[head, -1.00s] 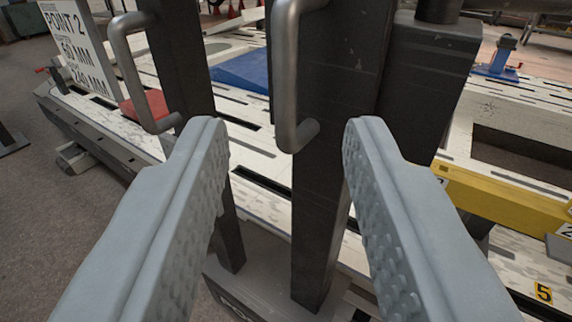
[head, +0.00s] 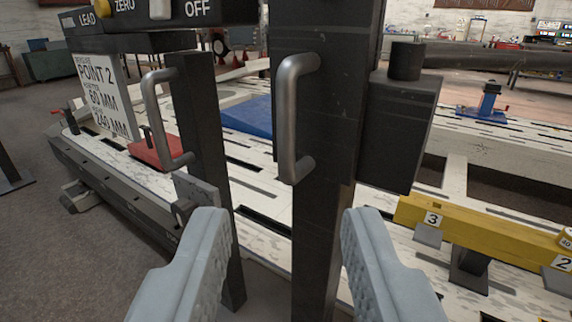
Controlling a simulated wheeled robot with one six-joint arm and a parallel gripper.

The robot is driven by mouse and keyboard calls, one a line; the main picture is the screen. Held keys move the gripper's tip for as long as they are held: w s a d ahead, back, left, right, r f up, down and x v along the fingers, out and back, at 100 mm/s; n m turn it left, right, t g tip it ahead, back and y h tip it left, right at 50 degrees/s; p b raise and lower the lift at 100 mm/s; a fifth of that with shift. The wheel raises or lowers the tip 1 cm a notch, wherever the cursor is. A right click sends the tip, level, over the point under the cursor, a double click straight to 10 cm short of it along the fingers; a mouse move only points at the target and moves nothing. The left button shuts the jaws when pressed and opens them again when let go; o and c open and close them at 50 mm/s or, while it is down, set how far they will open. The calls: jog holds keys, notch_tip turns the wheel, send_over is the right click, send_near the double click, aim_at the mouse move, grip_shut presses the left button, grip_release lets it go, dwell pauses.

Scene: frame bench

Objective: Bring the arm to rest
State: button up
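My gripper (head: 284,222) is in the lower middle of the head view. Its two grey, textured fingers stand wide apart with nothing between them. Beyond the gap stands a dark upright post (head: 318,225) with a silver handle (head: 293,118) on its near face. A second, thinner dark post (head: 205,150) stands to the left with another silver handle (head: 163,120). I cannot tell whether the left finger touches anything; both handles lie above and beyond the fingertips.
A sign reading "POINT 2" (head: 103,95) and a panel with LEAD, ZERO and OFF (head: 165,12) are at upper left. A white slotted bench (head: 480,135) runs behind. A yellow numbered bar (head: 490,235) is at right. A blue block (head: 248,115) lies behind the posts. Grey floor is open at left.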

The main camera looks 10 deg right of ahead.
jog(key=s+a+r+y, duration=0.1)
jog(key=s+a+r, duration=0.3)
jog(key=s, duration=0.6)
jog(key=s+a+r+n+y, duration=0.1)
jog(key=s+a+r, duration=0.2)
jog(key=s+r, duration=0.4)
jog(key=s+a+r+n+y, duration=0.1)
jog(key=s+a+r, duration=0.3)
jog(key=s, duration=0.8)
jog(key=shift+s+a+r, duration=0.3)
jog(key=shift+r, duration=0.4)
